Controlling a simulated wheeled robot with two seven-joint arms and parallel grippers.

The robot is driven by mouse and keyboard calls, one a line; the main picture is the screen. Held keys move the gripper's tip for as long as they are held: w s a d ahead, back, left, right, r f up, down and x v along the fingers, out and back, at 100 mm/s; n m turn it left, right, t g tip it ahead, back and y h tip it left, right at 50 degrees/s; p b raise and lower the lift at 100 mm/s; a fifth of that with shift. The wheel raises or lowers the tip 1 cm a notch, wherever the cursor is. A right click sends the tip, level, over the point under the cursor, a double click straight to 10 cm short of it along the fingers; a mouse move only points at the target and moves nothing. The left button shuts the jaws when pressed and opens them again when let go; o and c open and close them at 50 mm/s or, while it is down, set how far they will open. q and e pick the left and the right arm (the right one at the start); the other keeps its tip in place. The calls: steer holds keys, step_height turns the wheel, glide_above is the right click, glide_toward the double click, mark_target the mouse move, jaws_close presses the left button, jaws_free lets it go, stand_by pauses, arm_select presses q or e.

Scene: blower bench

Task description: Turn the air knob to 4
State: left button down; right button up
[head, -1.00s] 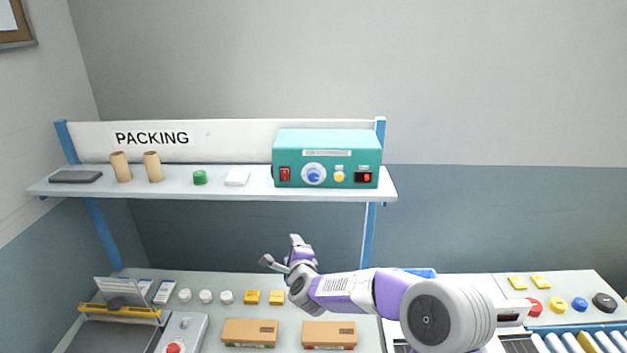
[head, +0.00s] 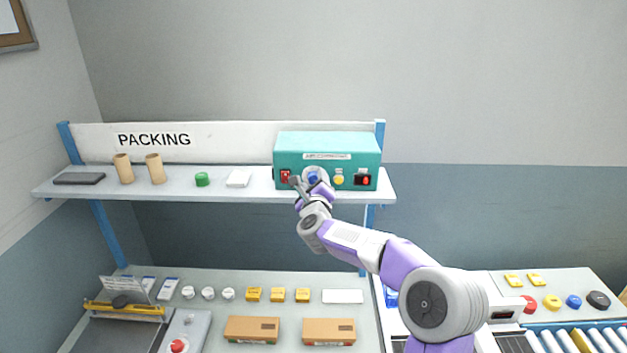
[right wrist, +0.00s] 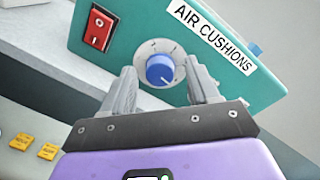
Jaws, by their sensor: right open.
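The teal air cushion box (head: 330,147) stands on the shelf, its front facing me. Its blue air knob (right wrist: 160,70) sits on a round white dial (right wrist: 178,54) with small marks; the numbers are too small to read. The knob also shows in the head view (head: 313,177), partly hidden by my gripper. My right gripper (right wrist: 163,84) is open, its fingers on either side of the knob's lower part, pointing at the box. I cannot tell whether they touch the knob. My left gripper is not in view.
A red switch (right wrist: 99,29) is left of the knob. The shelf (head: 215,191) also holds cardboard tubes (head: 154,168) and a green roll (head: 202,179). Boxes lie on the bench below.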

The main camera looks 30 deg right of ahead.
steer(key=c, duration=1)
steer(key=shift+c, duration=0.2)
steer(key=shift+w+n, duration=0.1)
steer(key=shift+n, duration=0.9)
steer(key=n, duration=0.2)
steer(key=shift+n, duration=0.3)
steer(key=n+p, duration=0.1)
steer(key=n, duration=0.4)
steer(key=shift+g, duration=0.3)
steer(key=shift+f, duration=0.1)
